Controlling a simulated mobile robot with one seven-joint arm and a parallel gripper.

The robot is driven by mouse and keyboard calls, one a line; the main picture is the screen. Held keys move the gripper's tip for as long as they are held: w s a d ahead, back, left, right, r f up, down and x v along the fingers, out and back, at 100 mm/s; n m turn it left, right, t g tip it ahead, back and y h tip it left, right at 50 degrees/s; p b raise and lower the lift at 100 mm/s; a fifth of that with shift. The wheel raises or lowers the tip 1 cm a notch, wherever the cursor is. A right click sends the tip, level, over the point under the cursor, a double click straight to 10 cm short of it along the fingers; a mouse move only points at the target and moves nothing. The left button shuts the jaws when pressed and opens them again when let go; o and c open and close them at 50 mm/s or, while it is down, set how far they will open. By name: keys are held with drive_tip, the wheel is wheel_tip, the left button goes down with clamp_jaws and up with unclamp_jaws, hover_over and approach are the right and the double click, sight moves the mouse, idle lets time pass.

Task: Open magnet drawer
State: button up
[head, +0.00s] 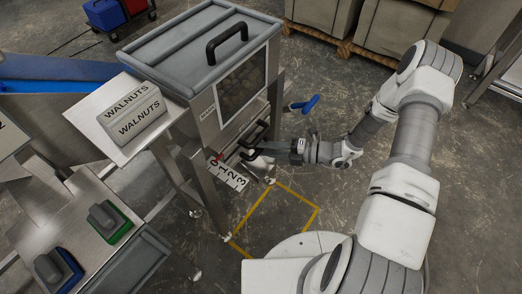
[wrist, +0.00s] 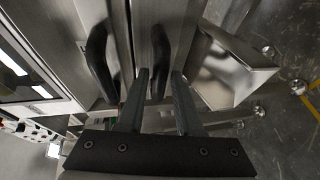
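A steel cabinet (head: 200,115) with a grey lid and a dark window shows in the head view. Low on its front are black bar handles, and I cannot read which one belongs to the magnet drawer. My gripper (head: 263,156) is at the lower handle. In the wrist view, my two fingers (wrist: 160,73) stand apart with a black handle (wrist: 160,45) between them. I cannot tell whether they touch it. A second black handle (wrist: 97,60) is to the left. The drawer front looks flush, though my gripper partly hides it.
A strip numbered 0 to 3 (head: 229,173) sticks out below the handles. A blue-handled item (head: 304,104) is at the cabinet's right side. Floor inside a yellow outline (head: 287,190) is open.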

drive_tip(key=shift+x, duration=0.8)
clamp_jaws()
idle(0.9)
